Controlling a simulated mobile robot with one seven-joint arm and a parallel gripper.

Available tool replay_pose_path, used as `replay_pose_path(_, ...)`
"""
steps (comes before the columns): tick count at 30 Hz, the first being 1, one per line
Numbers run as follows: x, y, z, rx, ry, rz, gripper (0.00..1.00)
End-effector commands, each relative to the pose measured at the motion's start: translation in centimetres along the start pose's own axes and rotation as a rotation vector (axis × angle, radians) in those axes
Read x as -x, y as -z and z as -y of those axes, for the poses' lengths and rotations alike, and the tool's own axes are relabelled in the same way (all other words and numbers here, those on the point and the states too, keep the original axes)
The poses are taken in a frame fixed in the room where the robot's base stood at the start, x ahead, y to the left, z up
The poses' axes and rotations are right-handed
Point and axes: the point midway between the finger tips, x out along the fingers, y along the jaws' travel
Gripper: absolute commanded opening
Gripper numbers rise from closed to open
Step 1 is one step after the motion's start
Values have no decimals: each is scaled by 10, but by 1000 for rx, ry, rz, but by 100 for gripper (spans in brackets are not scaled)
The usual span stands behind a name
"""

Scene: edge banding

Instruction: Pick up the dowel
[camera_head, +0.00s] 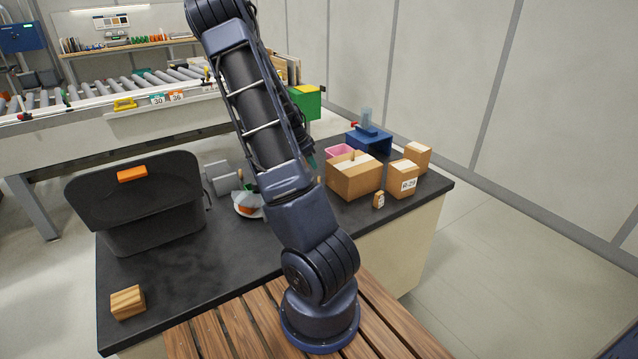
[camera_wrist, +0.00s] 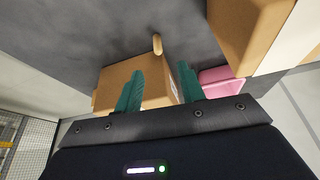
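The dowel (camera_wrist: 157,44) is a small, pale wooden peg with a rounded end. In the wrist view it stands out against the dark worktop, at the edge of a brown cardboard box (camera_wrist: 150,75). My gripper (camera_wrist: 160,88) is open, its two teal fingers apart with nothing gripped between them. The dowel shows beyond the fingertips, between their lines, and is not touched. In the head view my arm covers most of this area, and I cannot clearly make out the dowel there.
A pink bin (camera_wrist: 222,78) lies right of the fingers in the wrist view. The dark worktop (camera_head: 215,270) also carries a black lidded crate (camera_head: 150,225), a wooden block (camera_head: 128,302), a large carton (camera_head: 354,182), smaller boxes (camera_head: 403,184) and a blue stand (camera_head: 369,142). The front middle is clear.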

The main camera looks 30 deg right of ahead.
Motion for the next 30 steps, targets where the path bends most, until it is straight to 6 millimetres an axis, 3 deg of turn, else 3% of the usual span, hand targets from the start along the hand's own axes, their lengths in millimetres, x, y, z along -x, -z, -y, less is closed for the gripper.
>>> replay_pose_path(12,-49,0,-1,-3,-4,-2,39)
replay_pose_path(20,-60,0,-1,-2,-2,-1,39)
replay_pose_path(30,-102,-2,-4,-3,-4,-1,39)
